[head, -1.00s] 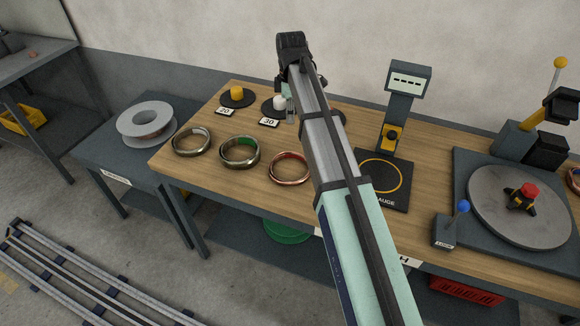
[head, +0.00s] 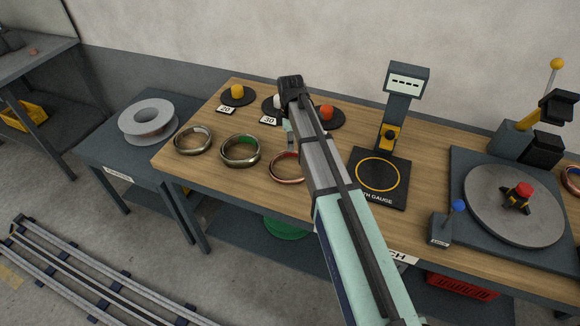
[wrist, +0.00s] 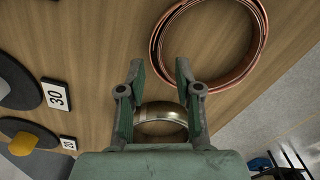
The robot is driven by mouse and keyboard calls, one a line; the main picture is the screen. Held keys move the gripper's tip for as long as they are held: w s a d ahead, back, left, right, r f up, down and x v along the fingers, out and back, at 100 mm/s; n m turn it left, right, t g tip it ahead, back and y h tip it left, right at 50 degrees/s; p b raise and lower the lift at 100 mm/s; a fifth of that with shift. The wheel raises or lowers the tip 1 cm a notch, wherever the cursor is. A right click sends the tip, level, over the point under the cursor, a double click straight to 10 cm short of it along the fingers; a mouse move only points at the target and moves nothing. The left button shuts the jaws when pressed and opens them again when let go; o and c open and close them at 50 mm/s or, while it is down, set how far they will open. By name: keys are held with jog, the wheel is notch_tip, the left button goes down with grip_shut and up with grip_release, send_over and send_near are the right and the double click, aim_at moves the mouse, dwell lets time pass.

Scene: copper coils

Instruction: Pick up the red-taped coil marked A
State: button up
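The copper-coloured coil (head: 272,178) lies flat on the wooden bench, its right side hidden behind my arm in the head view. No mark A can be read on it. It also shows at the top of the wrist view (wrist: 157,48), ahead of my fingertips. My gripper (wrist: 160,66) is open and empty, above the bench, with its fingertips apart from the copper coil. A dull metal coil (wrist: 160,110) shows between and beneath the fingers, partly hidden by the gripper body. In the head view my gripper is mostly hidden behind my arm.
A green-taped coil (head: 240,163) and a white-taped coil (head: 194,149) lie left of the copper coil. Weights with labels 20 (head: 226,109) and 30 (head: 268,119) stand behind. A gauge (head: 350,178) and a turntable (head: 490,220) are to the right.

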jog(key=shift+a+f+p, duration=0.15)
jog(key=shift+f+p, duration=0.75)
jog(key=shift+f, duration=1.55)
jog(key=shift+c, duration=0.4)
grip_shut()
